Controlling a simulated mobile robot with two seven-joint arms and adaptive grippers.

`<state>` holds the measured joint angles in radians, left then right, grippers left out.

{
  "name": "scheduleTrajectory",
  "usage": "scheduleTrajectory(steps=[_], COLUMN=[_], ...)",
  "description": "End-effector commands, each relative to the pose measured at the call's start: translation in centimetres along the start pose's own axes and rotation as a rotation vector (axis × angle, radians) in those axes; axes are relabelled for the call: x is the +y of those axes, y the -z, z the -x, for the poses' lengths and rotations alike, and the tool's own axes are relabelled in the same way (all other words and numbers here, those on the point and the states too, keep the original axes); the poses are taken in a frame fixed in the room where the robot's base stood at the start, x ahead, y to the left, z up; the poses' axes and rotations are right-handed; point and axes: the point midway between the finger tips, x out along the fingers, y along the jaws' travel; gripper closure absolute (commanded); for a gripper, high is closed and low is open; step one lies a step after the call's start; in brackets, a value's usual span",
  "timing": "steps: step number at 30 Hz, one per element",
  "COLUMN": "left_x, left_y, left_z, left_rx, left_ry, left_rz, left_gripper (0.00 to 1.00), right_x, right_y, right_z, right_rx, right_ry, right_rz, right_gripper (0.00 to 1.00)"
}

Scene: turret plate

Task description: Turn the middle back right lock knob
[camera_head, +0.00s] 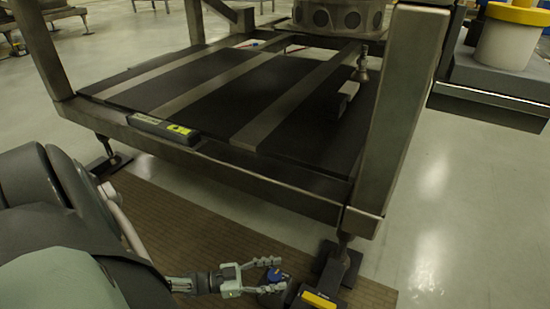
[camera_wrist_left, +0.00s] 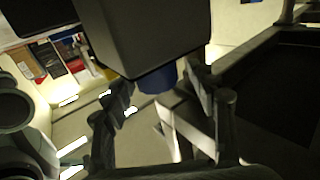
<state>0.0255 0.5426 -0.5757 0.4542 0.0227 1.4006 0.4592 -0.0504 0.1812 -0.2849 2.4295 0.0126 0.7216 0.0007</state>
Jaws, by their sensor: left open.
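In the left wrist view a blue part (camera_wrist_left: 158,79) sits under a dark grey block (camera_wrist_left: 145,40), between the spread fingers of my left gripper (camera_wrist_left: 162,92). I cannot tell whether the fingers touch it. I cannot tell which lock knob this is. My right gripper is not in view.
A metal frame with a dark plate (camera_head: 290,85) stands ahead, its near leg (camera_head: 335,265) close to my left gripper. A small box with a yellow label (camera_head: 163,127) lies on its front rail. A brown mat (camera_head: 230,225) lies below. Pale floor (camera_head: 450,200) is clear at right.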

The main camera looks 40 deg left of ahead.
Motion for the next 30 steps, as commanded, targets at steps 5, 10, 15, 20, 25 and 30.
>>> scheduleTrajectory(steps=[5, 10, 15, 20, 25, 30], left_x=[0.2, 0.2, 0.2, 0.1, 0.2, 0.2], left_y=[1.6, 3.8, 6.3, 8.1, 8.9, 9.1], left_z=[0.0, 0.0, 0.0, -0.1, -0.2, -0.2], left_rx=[0.000, -0.001, 0.000, 0.000, -0.001, 0.000], left_ry=[-0.007, -0.006, -0.006, -0.004, -0.004, -0.004], left_rz=[0.000, 0.000, 0.000, 0.000, 0.000, 0.000], left_gripper=[0.42, 0.42, 0.42, 0.42, 0.42, 0.42], right_x=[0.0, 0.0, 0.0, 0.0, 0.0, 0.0], right_y=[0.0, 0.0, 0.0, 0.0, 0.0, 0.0], right_z=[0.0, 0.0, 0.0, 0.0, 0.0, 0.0], right_rx=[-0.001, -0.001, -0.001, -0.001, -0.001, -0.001], right_ry=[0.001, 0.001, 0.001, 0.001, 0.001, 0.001], right_rz=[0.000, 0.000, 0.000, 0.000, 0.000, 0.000], right_gripper=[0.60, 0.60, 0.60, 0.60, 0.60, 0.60])
